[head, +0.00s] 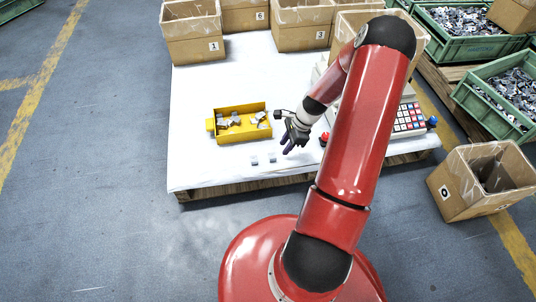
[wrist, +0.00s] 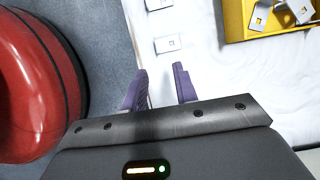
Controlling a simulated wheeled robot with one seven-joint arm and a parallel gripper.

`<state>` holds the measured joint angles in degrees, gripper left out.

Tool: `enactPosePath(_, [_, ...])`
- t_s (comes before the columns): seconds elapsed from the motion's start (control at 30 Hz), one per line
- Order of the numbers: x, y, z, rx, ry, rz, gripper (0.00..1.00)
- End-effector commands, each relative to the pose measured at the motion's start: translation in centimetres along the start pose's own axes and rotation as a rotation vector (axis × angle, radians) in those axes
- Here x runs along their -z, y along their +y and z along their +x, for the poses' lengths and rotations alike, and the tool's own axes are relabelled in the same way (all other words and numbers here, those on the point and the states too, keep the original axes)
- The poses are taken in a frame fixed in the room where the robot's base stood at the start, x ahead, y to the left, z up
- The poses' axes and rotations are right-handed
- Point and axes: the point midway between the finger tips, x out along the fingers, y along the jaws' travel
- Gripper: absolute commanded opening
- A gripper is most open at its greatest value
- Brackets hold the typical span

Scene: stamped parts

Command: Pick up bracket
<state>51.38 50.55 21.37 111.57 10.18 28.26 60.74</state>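Two small light-grey metal brackets lie on the white table top, one bracket (head: 254,160) left of the other bracket (head: 272,158). In the wrist view one bracket (wrist: 167,43) lies beyond my fingers and another (wrist: 158,5) is cut by the top edge. More brackets lie in a yellow bin (head: 243,133), whose corner (wrist: 234,18) shows at the wrist view's top right. My gripper (head: 288,147) is above the table, right of the two loose brackets. Its purple fingers (wrist: 160,84) are apart with nothing between them.
A keypad device (head: 409,118) with a red button (head: 324,137) and a blue one stands right of my gripper. Cardboard boxes (head: 194,47) line the back. Box 0 (head: 460,190) stands on the floor at right. The table's left part is clear.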

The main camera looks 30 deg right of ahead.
Motion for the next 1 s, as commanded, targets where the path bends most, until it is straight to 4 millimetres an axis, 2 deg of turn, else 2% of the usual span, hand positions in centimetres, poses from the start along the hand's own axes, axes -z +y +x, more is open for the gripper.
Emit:
enactPosePath(0.03, [0.0,0.1,0.8,-0.003,-0.002,-0.001,0.29])
enactPosePath(0.27, [-0.2,0.2,2.9,-0.003,-0.001,-0.003,0.29])
enactPosePath(0.5, [-0.5,0.3,6.3,-0.003,0.000,-0.005,0.29])
enactPosePath(0.73, [-0.5,0.2,6.5,-0.001,0.001,-0.005,0.29])
enactPosePath(0.77, [-0.5,0.2,6.5,-0.001,0.001,-0.005,0.28])
enactPosePath(0.9, [-0.5,0.2,6.5,-0.001,0.001,-0.005,0.09])
enactPosePath(1.0, [-0.5,0.2,6.5,-0.001,0.001,-0.005,0.00])
